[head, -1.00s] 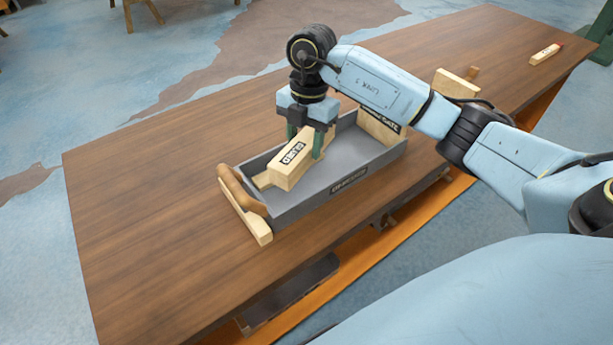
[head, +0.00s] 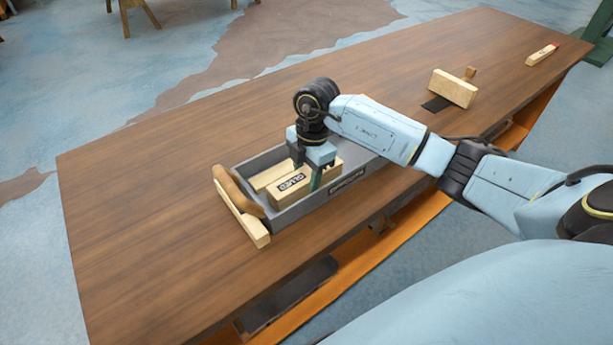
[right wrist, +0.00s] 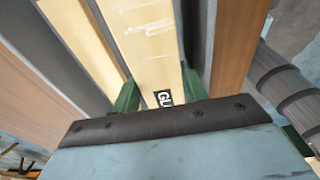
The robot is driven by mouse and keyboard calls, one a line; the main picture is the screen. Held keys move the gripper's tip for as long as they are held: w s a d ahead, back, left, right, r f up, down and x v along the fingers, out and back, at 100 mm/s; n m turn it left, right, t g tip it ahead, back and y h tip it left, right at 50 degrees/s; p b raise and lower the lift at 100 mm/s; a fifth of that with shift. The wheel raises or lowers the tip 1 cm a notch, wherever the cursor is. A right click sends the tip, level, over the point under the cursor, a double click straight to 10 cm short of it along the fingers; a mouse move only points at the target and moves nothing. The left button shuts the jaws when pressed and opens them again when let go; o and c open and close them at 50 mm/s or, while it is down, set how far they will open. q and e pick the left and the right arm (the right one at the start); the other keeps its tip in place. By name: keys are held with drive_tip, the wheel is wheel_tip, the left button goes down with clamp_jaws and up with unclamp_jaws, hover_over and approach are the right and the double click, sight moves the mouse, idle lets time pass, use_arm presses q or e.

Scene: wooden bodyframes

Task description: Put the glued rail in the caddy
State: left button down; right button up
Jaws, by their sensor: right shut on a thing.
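The glued rail (head: 292,189) is a pale wooden block with a black label. My right gripper (head: 307,170) is shut on it from above, with one green finger on each side. The rail is inside the grey caddy (head: 306,206), along its long walls, near the end with the rounded wooden handle (head: 238,190). I cannot tell whether it touches the caddy floor. In the right wrist view the rail (right wrist: 150,45) lies between the green fingers. My left gripper is not in view.
Another pale wooden piece (head: 270,174) lies in the caddy beside the rail. My right arm hides the caddy's far end. A wooden block with a peg (head: 454,88) and a small red-tipped stick (head: 542,55) are farther right. The table's left part (head: 140,210) is clear.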

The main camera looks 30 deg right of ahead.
drive_tip(key=shift+f, duration=0.45)
drive_tip(key=o, duration=0.9)
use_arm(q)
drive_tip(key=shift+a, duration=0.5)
use_arm(e)
drive_tip(key=r, duration=0.3)
drive_tip(key=d+r+p, duration=0.1)
drive_tip(key=r, duration=0.7)
drive_tip(key=shift+w+d, duration=0.1)
drive_tip(key=shift+d, duration=0.1)
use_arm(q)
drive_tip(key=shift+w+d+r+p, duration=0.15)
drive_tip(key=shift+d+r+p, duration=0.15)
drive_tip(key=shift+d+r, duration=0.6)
use_arm(e)
drive_tip(key=shift+r, duration=0.65)
